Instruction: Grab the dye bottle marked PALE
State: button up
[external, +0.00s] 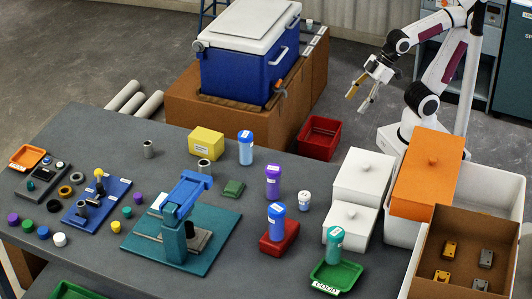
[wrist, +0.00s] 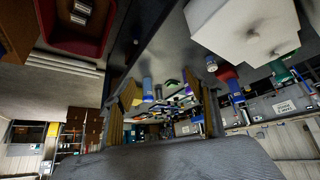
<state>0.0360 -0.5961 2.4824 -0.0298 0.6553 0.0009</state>
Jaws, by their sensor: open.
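Several capped bottles stand on the grey table, with labels too small to read, so I cannot tell which is PALE. A light blue bottle (external: 246,150) stands at the back and a purple bottle (external: 273,184) nearer the middle. A blue bottle (external: 277,226) stands on a red block (external: 279,246). A teal bottle (external: 334,245) stands on a green tray (external: 350,279) marked GOOD. My gripper (external: 357,102) is open and empty, raised beyond the table's back right, apart from every bottle. In the wrist view its fingers (wrist: 168,110) frame distant bottles.
White boxes (external: 363,178) and an orange lidded box (external: 428,170) stand on the right, beside an open brown carton (external: 433,240). A red bin (external: 320,137) and a blue cooler (external: 248,65) are behind the table. A teal press (external: 172,230) stands left of the bottles.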

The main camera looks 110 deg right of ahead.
jog(key=w+d+f+t, duration=0.2)
jog(key=w+d, duration=0.1)
jog(key=w, duration=0.6)
jog(key=w+d+f+t+h, duration=0.1)
jog(key=w+d+f+t, duration=0.1)
jog(key=w, duration=0.6)
jog(key=w+d+f+t, duration=0.2)
jog(key=w+d, duration=0.1)
jog(key=w, duration=0.6)
jog(key=t, duration=0.4)
send_near(245, 137)
jog(key=w+d, duration=0.1)
jog(key=w, duration=0.1)
jog(key=shift+s+d+f+m+t, duration=0.15)
jog(key=shift+d+f+t, duration=0.15)
jog(key=shift+f, duration=0.3)
jog(key=shift+s+d+f+m+t, duration=0.15)
jog(key=shift+d+f+t, duration=0.15)
jog(key=shift+f, duration=0.35)
jog(key=shift+w, duration=0.1)
jog(key=shift+w, duration=1.3)
